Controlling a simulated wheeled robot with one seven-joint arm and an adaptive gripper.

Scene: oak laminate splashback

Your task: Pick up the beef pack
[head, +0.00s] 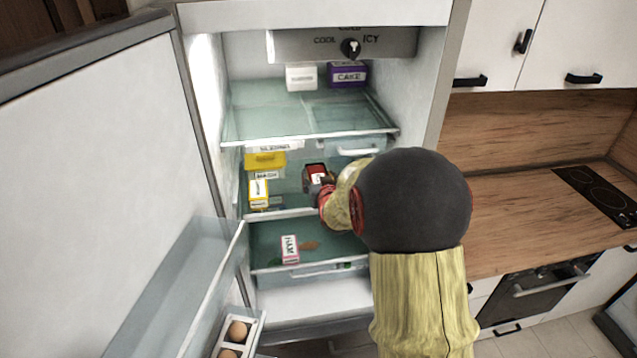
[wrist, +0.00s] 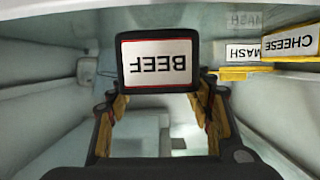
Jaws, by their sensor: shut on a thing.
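The beef pack (wrist: 157,64) is a dark box with a white, red-edged label reading BEEF, upside down in the wrist view. In the head view the beef pack (head: 316,173) shows red and dark at the middle shelf of the open fridge. My gripper (wrist: 160,90) is shut on the beef pack, with one finger at each side of it. In the head view my gripper (head: 322,192) is partly hidden by my arm, which reaches in from the right.
A yellow cheese box (wrist: 290,42) and a mash box (wrist: 240,55) stand beside the pack. A ham pack (head: 290,248) is on the shelf below. A cake box (head: 347,75) is on the top shelf. The open fridge door (head: 95,170) stands at left, with eggs (head: 237,331) in its rack.

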